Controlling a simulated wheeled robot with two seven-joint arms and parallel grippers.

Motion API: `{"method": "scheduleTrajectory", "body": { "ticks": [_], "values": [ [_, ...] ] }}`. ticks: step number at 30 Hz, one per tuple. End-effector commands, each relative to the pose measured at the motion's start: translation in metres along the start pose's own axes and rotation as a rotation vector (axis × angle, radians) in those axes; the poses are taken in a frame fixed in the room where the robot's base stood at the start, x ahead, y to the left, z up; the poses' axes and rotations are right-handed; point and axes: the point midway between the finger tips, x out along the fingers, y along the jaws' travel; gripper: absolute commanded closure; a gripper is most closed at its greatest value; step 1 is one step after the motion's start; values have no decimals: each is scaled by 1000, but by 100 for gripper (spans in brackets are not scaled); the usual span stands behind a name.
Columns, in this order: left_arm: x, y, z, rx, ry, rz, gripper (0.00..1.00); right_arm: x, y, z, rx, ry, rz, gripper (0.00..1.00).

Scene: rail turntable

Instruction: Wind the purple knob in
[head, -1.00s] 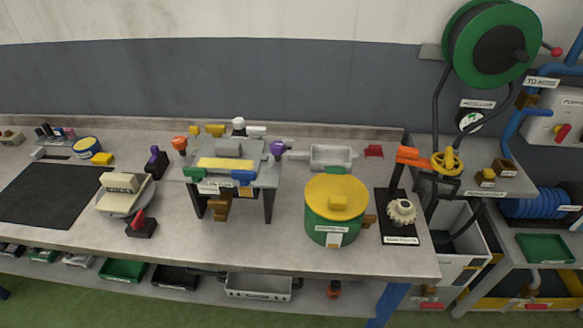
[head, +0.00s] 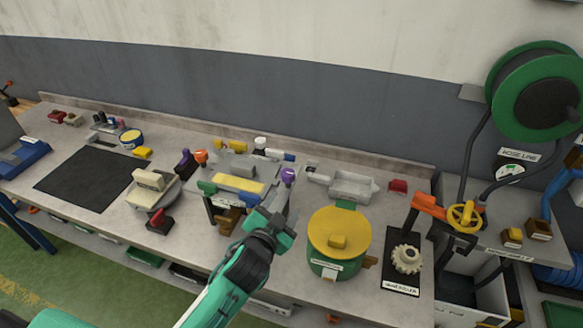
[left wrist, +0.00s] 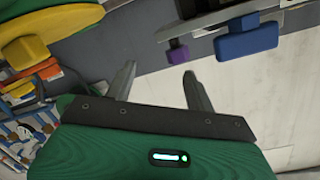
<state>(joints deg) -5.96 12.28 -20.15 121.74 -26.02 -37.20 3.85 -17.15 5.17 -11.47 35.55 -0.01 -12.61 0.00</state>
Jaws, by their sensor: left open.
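A purple knob (head: 288,175) sticks out at the right side of a small grey raised stand (head: 222,168) with a yellow strip on top. It also shows in the left wrist view (left wrist: 177,51), just beyond the fingertips, beside a blue block (left wrist: 247,39). My left gripper (head: 274,219) is in front of the stand's right side, nearer to me than the knob. The gripper hides the stand's front right part in the head view. My right gripper is not in view.
A green pot with a yellow lid (head: 338,232) stands close right of my left gripper. A turntable with a cream block (head: 150,188) and a second purple part (head: 186,160) are to the left. An orange-handled device (head: 430,206) is further right.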

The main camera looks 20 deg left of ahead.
Motion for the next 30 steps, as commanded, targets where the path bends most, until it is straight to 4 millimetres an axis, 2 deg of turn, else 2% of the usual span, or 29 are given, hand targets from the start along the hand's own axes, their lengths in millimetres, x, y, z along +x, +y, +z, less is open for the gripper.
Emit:
{"method": "scheduleTrajectory", "body": {
  "ticks": [1,4,9,12,15,18,20,24,27,30],
  "values": [
    [12,-4,-28,47,100,-15,45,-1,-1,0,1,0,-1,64],
    [26,-6,-86,159,323,-38,45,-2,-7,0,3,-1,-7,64],
    [30,11,-181,397,722,-33,45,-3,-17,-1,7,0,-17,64],
    [23,29,-224,559,944,-1,45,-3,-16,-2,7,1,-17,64],
    [14,52,-251,735,1146,57,45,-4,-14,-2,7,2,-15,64],
    [6,75,-264,926,1327,141,45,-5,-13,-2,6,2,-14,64],
    [3,87,-266,1047,1419,205,45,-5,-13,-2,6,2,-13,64],
    [6,104,-250,1348,1582,398,45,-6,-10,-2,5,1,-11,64],
    [16,103,-229,1571,1640,573,45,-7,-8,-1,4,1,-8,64],
    [32,87,-204,1792,1640,778,45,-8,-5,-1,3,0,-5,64]
  ]
}}
